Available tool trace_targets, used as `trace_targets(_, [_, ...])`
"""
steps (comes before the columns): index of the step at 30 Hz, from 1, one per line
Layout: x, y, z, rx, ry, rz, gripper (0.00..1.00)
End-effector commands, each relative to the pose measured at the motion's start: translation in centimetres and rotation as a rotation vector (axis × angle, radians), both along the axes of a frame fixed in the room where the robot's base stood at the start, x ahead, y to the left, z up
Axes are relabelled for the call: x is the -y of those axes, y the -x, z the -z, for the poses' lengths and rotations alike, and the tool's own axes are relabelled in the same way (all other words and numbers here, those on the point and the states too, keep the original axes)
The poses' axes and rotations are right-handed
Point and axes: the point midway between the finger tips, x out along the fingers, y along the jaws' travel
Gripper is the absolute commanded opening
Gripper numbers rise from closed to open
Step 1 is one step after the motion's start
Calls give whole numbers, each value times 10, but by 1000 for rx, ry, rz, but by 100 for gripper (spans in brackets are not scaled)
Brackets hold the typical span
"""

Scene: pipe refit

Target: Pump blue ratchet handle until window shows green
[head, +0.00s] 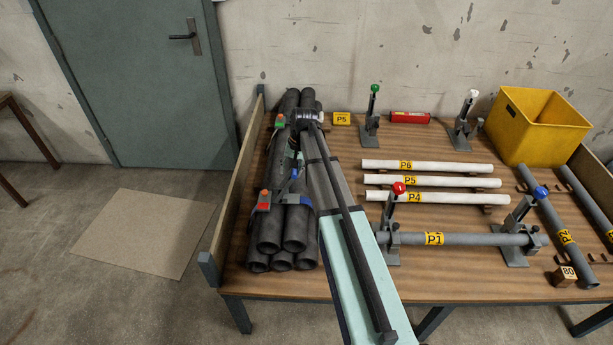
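A bundle of dark grey pipes (269,235) lies on the left of the bench, seen in the head view. A blue strap (297,200) crosses its near part, with a small blue ratchet part (294,173) just above. At the strap's left end is a small block with a red-orange face (264,206). Another small block with a green face (280,118) sits at the bundle's far left. My gripper (301,122) is over the far end of the bundle, apart from the blue strap. My arm hides part of it, and its fingers are too small to read.
My arm reaches across the bundle's right side. A wooden side board (238,180) edges the bench's left.

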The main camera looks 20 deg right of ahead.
Motion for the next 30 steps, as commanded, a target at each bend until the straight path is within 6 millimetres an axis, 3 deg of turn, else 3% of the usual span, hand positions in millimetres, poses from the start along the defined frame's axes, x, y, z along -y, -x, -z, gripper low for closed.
trace_targets(13, [-27, -12, -7, 0, 0, -1, 50])
trace_targets(25, [-31, -14, -7, 0, 0, -1, 50])
trace_targets(30, [-44, -20, -7, 0, 0, -2, 50])
